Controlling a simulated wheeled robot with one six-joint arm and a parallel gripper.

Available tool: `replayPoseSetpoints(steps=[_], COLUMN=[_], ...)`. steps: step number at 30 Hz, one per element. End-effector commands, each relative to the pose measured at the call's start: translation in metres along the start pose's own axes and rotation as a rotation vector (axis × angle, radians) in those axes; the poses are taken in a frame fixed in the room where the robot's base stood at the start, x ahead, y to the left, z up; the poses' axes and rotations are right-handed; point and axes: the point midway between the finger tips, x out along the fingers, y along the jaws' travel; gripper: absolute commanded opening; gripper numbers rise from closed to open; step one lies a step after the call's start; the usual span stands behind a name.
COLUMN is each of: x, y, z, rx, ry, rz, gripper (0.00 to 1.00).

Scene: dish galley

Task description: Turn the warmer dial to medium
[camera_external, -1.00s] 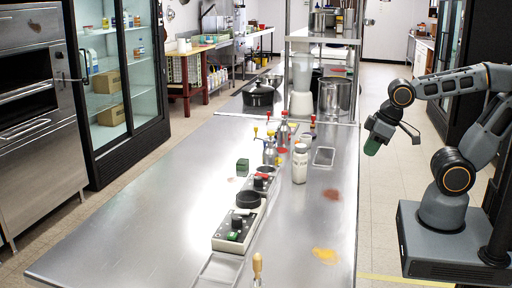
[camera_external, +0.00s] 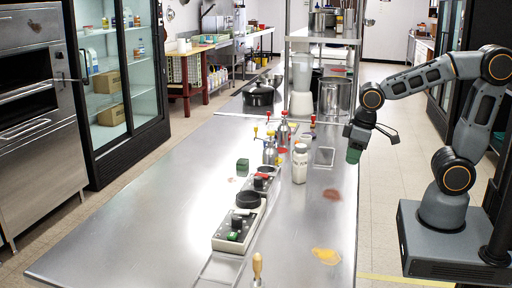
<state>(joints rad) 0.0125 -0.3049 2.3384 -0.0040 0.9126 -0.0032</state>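A low grey control box (camera_external: 221,244) sits on the steel counter toward the front. Its dark top carries a black knob (camera_external: 237,222) and a small green part (camera_external: 233,236). A similar box with a red part (camera_external: 258,183) stands behind it, and a round black piece (camera_external: 248,200) lies between them. Which one is the warmer, and the dial's setting, are too small to tell. My gripper (camera_external: 355,150) hangs in the air near the counter's right edge, pointing down, well right of and behind the boxes.
A white-labelled shaker bottle (camera_external: 300,163), metal pump bottles (camera_external: 270,152) and a small green box (camera_external: 242,166) stand on the counter (camera_external: 140,225). A wooden-handled tool (camera_external: 257,268) is at the front. Yellow (camera_external: 326,256) and reddish (camera_external: 332,195) spills mark the right side. The left counter is clear.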

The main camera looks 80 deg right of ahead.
Motion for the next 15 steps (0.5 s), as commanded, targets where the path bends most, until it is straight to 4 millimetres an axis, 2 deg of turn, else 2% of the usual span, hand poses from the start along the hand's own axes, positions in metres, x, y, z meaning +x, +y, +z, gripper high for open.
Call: replayPoseSetpoints(steps=[1, 6, 12, 15], x=[0.006, 0.026, 0.065, 0.080], y=[0.001, 0.005, 0.012, 0.015], z=[-0.023, -0.102, -0.192, -0.227], rx=[-0.008, -0.123, -0.377, -0.530], ry=[-0.032, -0.108, -0.178, -0.196], rz=[0.000, -0.007, -0.036, -0.057], gripper=[0.43, 0.58, 0.58, 0.58])
